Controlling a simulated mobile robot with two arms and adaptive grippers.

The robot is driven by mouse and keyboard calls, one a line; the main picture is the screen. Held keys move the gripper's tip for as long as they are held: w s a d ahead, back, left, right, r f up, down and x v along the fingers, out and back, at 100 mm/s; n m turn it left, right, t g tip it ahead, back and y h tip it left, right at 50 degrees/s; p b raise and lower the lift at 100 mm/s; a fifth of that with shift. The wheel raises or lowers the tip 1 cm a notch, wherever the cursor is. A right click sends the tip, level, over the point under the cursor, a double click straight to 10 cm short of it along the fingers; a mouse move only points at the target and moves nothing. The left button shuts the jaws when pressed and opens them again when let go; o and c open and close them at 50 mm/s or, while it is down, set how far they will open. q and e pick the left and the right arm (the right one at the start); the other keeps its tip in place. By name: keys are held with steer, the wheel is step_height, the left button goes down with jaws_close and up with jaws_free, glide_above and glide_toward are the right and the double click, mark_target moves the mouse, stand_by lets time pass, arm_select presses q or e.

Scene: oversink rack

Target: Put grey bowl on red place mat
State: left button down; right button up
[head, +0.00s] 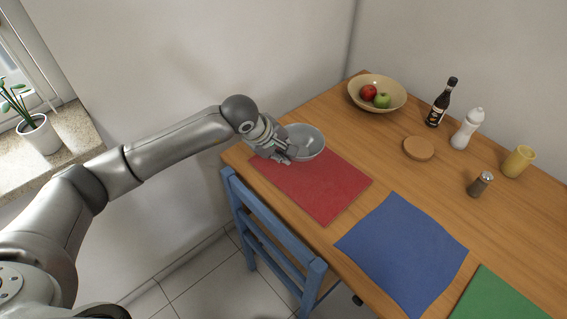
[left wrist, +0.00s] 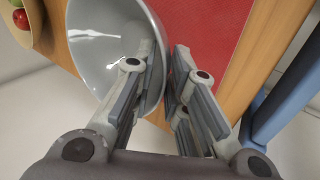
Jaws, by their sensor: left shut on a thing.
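The grey bowl (head: 308,140) is at the far left end of the table in the head view, at the far edge of the red place mat (head: 318,188). My left gripper (head: 287,152) is shut on the bowl's near-left rim. In the left wrist view the bowl (left wrist: 105,50) has one finger inside and one outside its wall, between the fingertips of my left gripper (left wrist: 165,60). The red place mat (left wrist: 205,30) shows beside it. The bowl looks roughly upright; I cannot tell whether it touches the mat. My right gripper is not in view.
A blue mat (head: 402,250) and a green mat (head: 498,298) lie along the table's near side. A beige fruit bowl (head: 377,94), dark bottle (head: 441,103), white bottle (head: 467,129), coaster (head: 419,148), shaker (head: 480,184) and yellow cup (head: 518,161) stand behind. A blue chair (head: 270,235) is at the near edge.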

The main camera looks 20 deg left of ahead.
arm_select(q)
steer(key=shift+w+a+f, duration=0.1)
steer(key=shift+w+f, duration=0.3)
steer(key=f, duration=0.1)
steer(key=f+b, duration=0.1)
steer(key=f, duration=0.1)
steer(key=shift+w+a+f, duration=0.1)
steer(key=shift+w+f, duration=0.1)
steer(key=shift+f, duration=0.05)
steer(key=c, duration=1.4)
jaws_free()
steer(key=shift+c, duration=0.2)
steer(key=shift+s+r, duration=0.1)
steer(key=b+v, duration=0.2)
steer(key=v, duration=0.9)
steer(key=shift+s+a+r, duration=0.2)
steer(key=shift+r, duration=0.1)
